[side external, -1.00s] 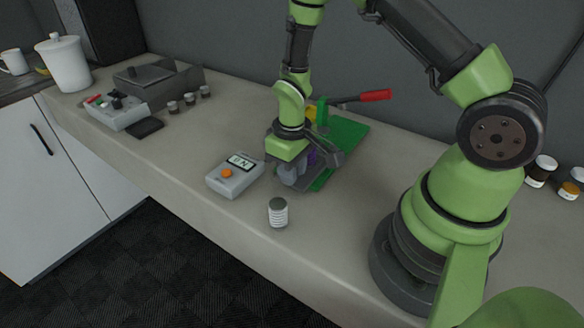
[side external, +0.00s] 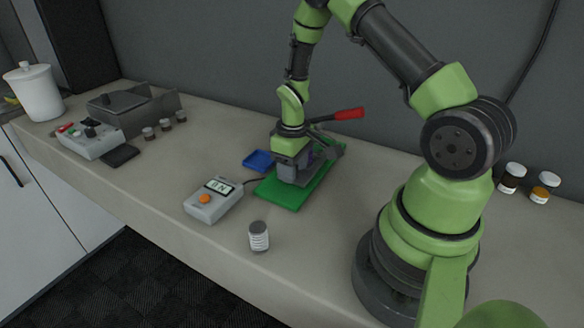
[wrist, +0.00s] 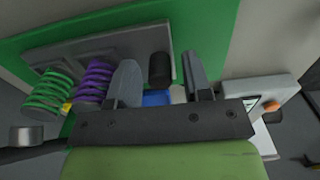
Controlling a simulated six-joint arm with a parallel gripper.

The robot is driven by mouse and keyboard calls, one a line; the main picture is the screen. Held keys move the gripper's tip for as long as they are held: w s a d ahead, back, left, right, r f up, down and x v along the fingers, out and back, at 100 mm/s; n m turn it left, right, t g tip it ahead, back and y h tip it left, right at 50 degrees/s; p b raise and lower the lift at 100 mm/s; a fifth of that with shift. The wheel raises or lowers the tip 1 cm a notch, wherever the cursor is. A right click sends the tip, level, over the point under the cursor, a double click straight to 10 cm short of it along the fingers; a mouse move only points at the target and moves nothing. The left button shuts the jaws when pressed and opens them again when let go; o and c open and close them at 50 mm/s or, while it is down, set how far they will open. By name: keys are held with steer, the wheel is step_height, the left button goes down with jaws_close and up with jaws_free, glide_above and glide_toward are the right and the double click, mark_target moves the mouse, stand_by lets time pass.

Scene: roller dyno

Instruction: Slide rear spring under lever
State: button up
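A press-like fixture stands on a green base (side external: 285,197), with a red-handled lever (side external: 348,114) rising at the back. In the wrist view, a green spring (wrist: 45,90) and a purple spring (wrist: 93,80) sit side by side beside a grey plate (wrist: 130,40), left of my gripper's left finger. My gripper (wrist: 160,78) is open, its two fingers apart. A black cylinder (wrist: 160,68) shows between them, apparently ungripped. In the side view my gripper (side external: 291,168) is low over the green base and hides most of the springs. Which spring is rear is unclear.
A blue tray (side external: 259,160) lies left of the green base. A grey meter (side external: 213,201) with an orange button is nearer the front, beside a small labelled jar (side external: 259,237).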

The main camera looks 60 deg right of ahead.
step_height(320, 180, up, 10)
steer(key=shift+f, duration=0.1)
stand_by(0.6)
steer(key=s+a+r+m+t, duration=0.1)
steer(key=s+a+r+t, duration=0.1)
steer(key=a+r, duration=0.35)
steer(key=s+a+r+m+t, duration=0.1)
steer(key=s+a+r+t, duration=0.15)
steer(key=r, duration=0.55)
steer(key=s+a+r+m+t+y, duration=0.2)
steer(key=s+a+r, duration=0.3)
steer(key=s, duration=0.4)
steer(key=shift+s+a+t, duration=0.15)
steer(key=shift+a+t, duration=0.2)
steer(key=shift+a, duration=0.5)
